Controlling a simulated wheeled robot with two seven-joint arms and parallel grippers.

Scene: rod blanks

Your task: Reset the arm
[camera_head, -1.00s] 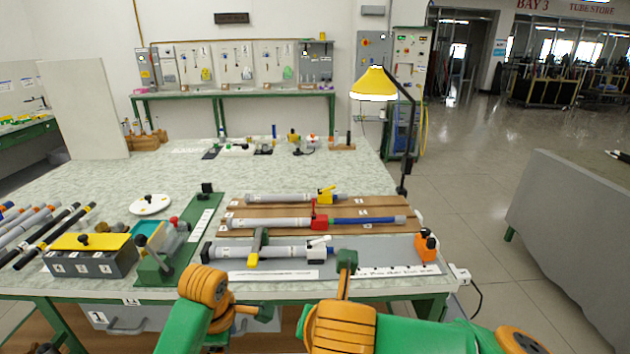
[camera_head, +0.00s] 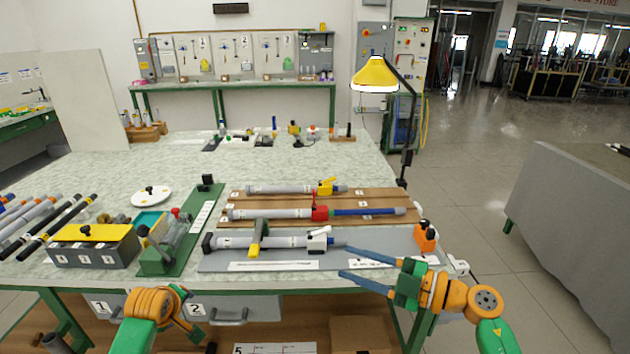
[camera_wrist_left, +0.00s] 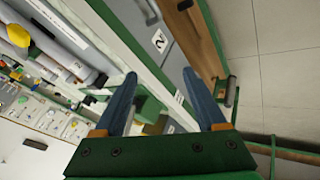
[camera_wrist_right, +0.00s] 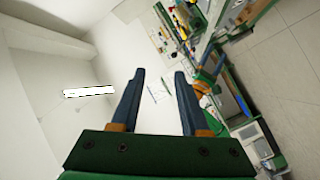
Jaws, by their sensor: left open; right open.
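My right gripper (camera_head: 345,262) is open and empty in the head view. Its two blue fingers point left, over the front right part of the grey board (camera_head: 215,262). Its fingers also show apart with nothing between them in the right wrist view (camera_wrist_right: 160,73). My left arm's orange wrist (camera_head: 155,303) is low in the head view, in front of the bench edge, and its fingers are not clear there. In the left wrist view my left gripper (camera_wrist_left: 160,76) is open and empty, with the bench front and drawers beyond it.
A grey tube (camera_head: 285,242) lies on the grey board. Two more tubes lie on a brown board (camera_head: 385,195) behind. A grey box with a yellow lid (camera_head: 92,245) and a green fixture (camera_head: 165,250) stand left. A yellow lamp (camera_head: 375,75) stands at the right edge. Open floor lies right.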

